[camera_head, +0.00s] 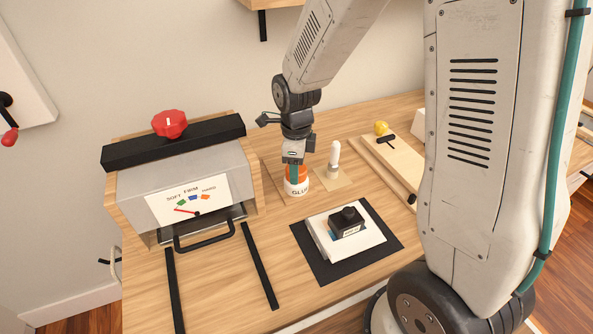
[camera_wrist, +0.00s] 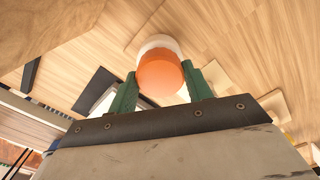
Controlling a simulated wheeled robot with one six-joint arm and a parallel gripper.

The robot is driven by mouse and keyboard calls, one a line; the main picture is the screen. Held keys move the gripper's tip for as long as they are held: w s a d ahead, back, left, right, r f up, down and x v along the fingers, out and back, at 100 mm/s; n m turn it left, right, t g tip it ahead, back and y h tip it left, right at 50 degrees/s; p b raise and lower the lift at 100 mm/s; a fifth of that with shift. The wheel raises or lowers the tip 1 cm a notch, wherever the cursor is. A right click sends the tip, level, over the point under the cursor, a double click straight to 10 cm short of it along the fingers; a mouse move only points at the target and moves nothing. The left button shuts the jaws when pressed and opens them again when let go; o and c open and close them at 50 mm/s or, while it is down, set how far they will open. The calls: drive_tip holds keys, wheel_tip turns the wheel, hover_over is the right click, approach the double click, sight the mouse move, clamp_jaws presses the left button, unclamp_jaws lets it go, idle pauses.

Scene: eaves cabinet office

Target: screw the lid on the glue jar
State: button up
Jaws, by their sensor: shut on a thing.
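The glue jar (camera_head: 296,189) is white with "GLUE" lettering. It stands upright on a small wooden board on the table, to the right of the grey press. The orange lid (camera_head: 299,171) sits at the top of the jar, between my fingers. My gripper (camera_head: 293,168) points down and is shut on the lid. In the wrist view the green fingers hold the orange lid (camera_wrist: 160,73) from both sides, with the white jar (camera_wrist: 157,43) showing behind it. I cannot tell how tightly the lid sits on the jar.
The press (camera_head: 180,190) with a red knob stands close on the left. A white-handled brush (camera_head: 334,160) stands just right of the jar. A dark mat (camera_head: 308,258) with papers and a black block (camera_head: 346,223) lies in front. A wooden board (camera_head: 388,165) lies farther right.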

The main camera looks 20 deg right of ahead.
drive_tip(key=m, duration=0.8)
drive_tip(key=o, duration=0.8)
